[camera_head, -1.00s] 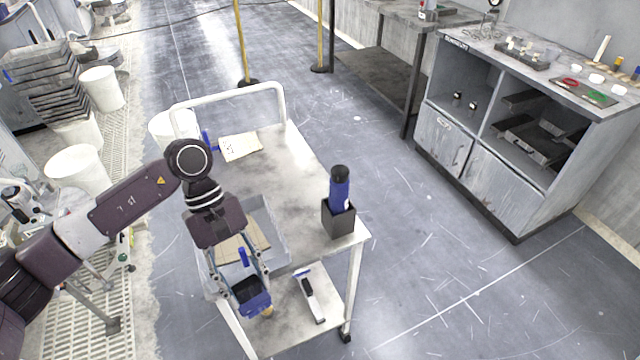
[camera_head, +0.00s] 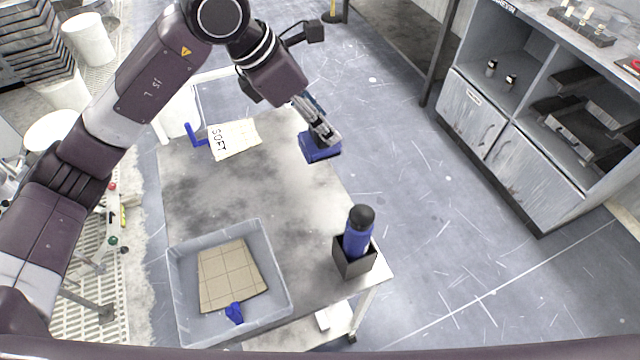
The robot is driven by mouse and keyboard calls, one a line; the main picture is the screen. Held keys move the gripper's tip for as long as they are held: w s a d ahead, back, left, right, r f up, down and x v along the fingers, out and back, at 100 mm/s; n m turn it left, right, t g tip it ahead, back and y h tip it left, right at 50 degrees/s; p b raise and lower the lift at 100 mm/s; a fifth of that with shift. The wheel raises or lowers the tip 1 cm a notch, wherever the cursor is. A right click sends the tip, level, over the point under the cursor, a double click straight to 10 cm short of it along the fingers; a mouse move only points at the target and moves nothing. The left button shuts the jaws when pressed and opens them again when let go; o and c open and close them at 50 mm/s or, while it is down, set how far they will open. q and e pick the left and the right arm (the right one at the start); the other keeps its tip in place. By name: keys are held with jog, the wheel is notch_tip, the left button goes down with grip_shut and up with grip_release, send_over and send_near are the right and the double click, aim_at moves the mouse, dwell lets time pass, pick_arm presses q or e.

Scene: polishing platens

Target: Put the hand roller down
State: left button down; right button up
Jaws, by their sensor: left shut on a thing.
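My left gripper (camera_head: 322,140) is shut on the hand roller (camera_head: 320,149), of which only a blue block-like part shows at the fingertips. The fingers and the steep view hide the rest of it. The gripper is near the right edge of the cart top (camera_head: 240,185), above it in the picture. I cannot tell how high it is, or whether the roller touches anything. My right gripper is not in view.
A grey bin (camera_head: 181,309) on the cart holds a tan gridded sheet and a small blue item. A black holder (camera_head: 354,262) with a blue bottle-like thing stands at the right corner. A "SOFT" card (camera_head: 235,138) lies at the back. The cart's middle is clear.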

aim_at(320, 160)
pick_arm(q)
jog(key=f+p, duration=0.1)
jog(key=f, duration=0.2)
jog(key=s+f, duration=0.1)
jog(key=f, duration=0.2)
jog(key=f+p, duration=0.1)
jog(key=f, duration=0.1)
jog(key=shift+s+f+p, duration=0.25)
jog(key=shift+f+p, duration=0.05)
jog(key=shift+f, duration=0.1)
jog(key=f, duration=0.3)
jog(key=f+p, duration=0.1)
jog(key=f, duration=0.3)
jog(key=f+p, duration=0.1)
jog(key=f, duration=0.2)
jog(key=shift+w+f, duration=0.15)
jog(key=shift+w, duration=0.2)
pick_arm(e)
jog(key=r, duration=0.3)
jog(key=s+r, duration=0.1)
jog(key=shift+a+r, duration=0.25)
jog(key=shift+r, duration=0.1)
